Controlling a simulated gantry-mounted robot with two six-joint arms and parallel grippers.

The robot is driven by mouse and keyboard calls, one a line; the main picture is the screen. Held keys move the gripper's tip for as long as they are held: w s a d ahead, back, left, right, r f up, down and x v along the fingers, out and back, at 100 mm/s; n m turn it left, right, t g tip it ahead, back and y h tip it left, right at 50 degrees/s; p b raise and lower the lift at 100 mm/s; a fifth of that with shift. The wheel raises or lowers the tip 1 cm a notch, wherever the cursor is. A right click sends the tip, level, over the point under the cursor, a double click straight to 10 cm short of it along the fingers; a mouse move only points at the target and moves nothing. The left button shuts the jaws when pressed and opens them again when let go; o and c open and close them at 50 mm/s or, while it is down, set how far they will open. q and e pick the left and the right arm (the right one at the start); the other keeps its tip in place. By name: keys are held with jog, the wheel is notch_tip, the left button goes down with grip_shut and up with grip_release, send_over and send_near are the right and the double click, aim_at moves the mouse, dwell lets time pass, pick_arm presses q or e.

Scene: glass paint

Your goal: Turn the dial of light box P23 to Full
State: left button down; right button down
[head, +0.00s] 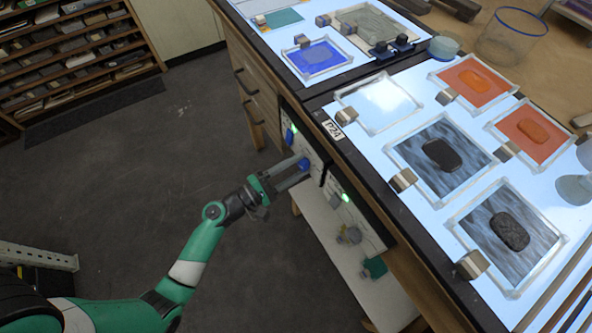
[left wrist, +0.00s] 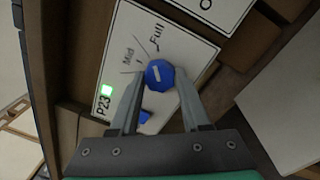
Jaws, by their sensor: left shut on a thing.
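The P23 control panel (left wrist: 122,42) is white, with a green light (left wrist: 107,91), the label P23 and the marks Mid and Full. Its blue dial (left wrist: 159,74) has a short white line on its face; I cannot tell exactly which mark the line points to. My left gripper (left wrist: 160,88) is shut on this dial, one finger on each side. A second blue part (left wrist: 144,117) lies between the fingers, below the dial. My right gripper is not in view.
A neighbouring panel with a green light (head: 345,197) is to the right, under the P24 label (head: 333,130). Glowing light boxes with framed glass panes (head: 318,59) cover the bench top. A pale lower shelf (head: 335,250) is below. The dark floor (head: 120,170) is open to the left.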

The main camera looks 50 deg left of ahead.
pick_arm(q)
jog(key=shift+m+b, duration=0.5)
jog(key=shift+m, duration=0.5)
jog(key=shift+c, duration=1.9)
grip_release()
jog(key=shift+s, duration=0.1)
